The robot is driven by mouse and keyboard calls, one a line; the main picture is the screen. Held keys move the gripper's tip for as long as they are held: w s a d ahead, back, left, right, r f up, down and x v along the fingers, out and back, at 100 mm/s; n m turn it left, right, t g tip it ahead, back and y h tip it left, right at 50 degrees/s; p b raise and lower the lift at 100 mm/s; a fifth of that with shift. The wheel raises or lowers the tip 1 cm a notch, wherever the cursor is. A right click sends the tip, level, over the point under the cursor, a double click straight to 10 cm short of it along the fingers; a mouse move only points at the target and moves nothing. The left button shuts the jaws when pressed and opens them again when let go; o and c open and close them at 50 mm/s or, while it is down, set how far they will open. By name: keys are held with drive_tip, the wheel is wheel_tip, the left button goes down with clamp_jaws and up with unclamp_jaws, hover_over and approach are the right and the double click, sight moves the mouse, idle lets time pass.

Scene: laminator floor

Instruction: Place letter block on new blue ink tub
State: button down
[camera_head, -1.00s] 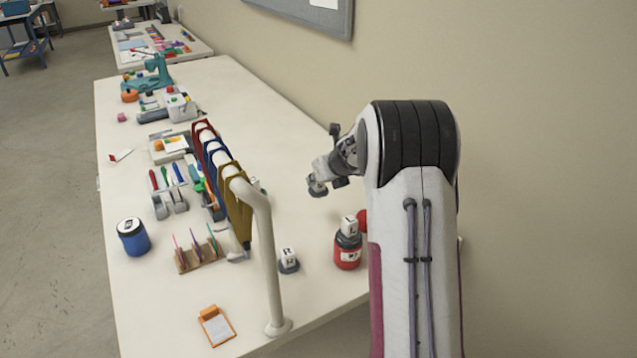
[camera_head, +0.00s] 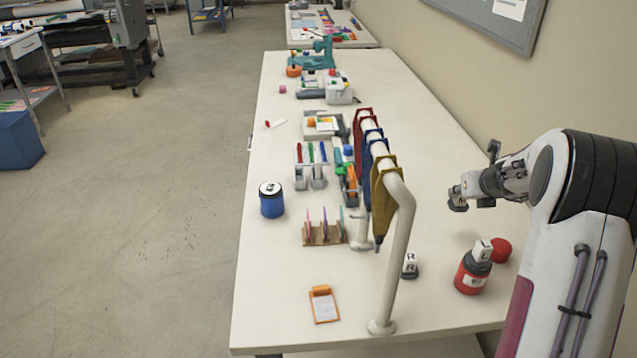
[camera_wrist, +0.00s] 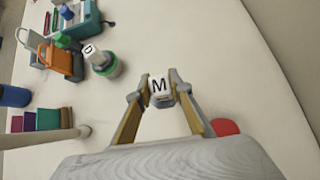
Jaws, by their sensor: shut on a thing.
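The blue ink tub (camera_head: 271,203) stands upright near the table's left edge, with a pale, dark-marked top. My gripper (camera_head: 458,197) is above the right part of the table, behind the red tub and well to the right of the blue tub. In the wrist view my gripper (camera_wrist: 160,90) is shut on a white letter block (camera_wrist: 159,86) marked M, between its fingertips. A blue shape at the wrist view's left edge is cut off; I cannot tell what it is.
A curved rail (camera_head: 403,240) with hanging cloths (camera_head: 384,198) stands between my gripper and the blue tub.

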drive_tip(key=shift+w+r, duration=0.1)
drive_tip(key=shift+r, duration=0.05)
drive_tip(key=shift+w+a+r, duration=0.45)
drive_tip(key=shift+w+a, duration=0.15)
drive_tip(key=shift+a, duration=0.05)
drive_tip(key=w+a+r+n+y, duration=0.1)
drive_tip(key=w+a+r, duration=0.3)
drive_tip(key=a+r, duration=0.45)
drive_tip(key=w+a+r+n, duration=0.1)
drive_tip(key=w+a+r, duration=0.45)
drive_tip(key=a, duration=0.65)
drive_tip(key=w+a+r+n+y, duration=0.1)
drive_tip(key=w+a+r, duration=0.3)
drive_tip(key=a+r, duration=0.45)
drive_tip(key=a+f+n+y, duration=0.1)
drive_tip(key=a+f, duration=0.6)
drive_tip(key=a, duration=0.3)
drive_tip(key=a+f+n+y, duration=0.1)
drive_tip(key=a+f, duration=0.6)
drive_tip(key=a, duration=0.2)
drive_tip(key=shift+s+a+n+g, duration=0.3)
drive_tip(key=shift+s+a, duration=0.05)
drive_tip(key=shift+s, duration=0.05)
drive_tip(key=shift+f, duration=0.15)
drive_tip(key=shift+f, duration=3.1)
